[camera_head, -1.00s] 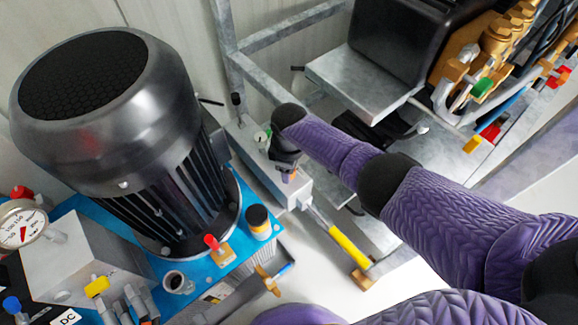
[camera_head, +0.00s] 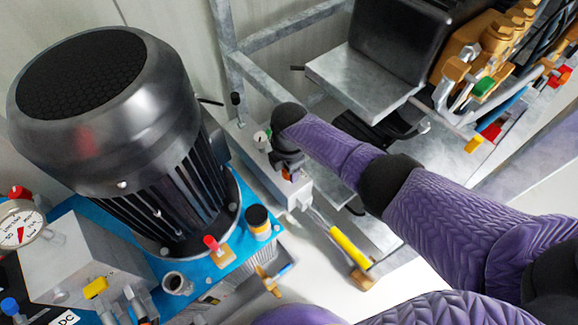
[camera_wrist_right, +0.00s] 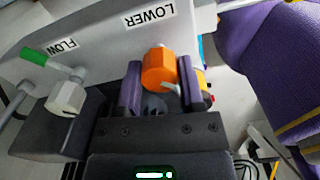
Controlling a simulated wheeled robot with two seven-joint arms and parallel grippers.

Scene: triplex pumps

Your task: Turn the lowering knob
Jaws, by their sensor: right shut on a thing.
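The orange lowering knob (camera_wrist_right: 159,68) sits just below the LOWER label (camera_wrist_right: 149,16) on a grey block in the right wrist view. My right gripper (camera_wrist_right: 157,85) has one purple finger on each side of it and is shut on it. A pale mark shows on the knob's right side. In the head view, my right gripper (camera_head: 288,168) points down at the grey block (camera_head: 268,178), and only a small orange patch of the knob shows there. My left gripper is out of view.
A green-handled valve (camera_wrist_right: 66,96) by the FLOW label (camera_wrist_right: 62,49) stands left of my gripper in the wrist view. In the head view, a large black motor (camera_head: 110,110) stands to the left. A yellow-sleeved lever (camera_head: 350,248) lies in front. Metal frame bars are behind.

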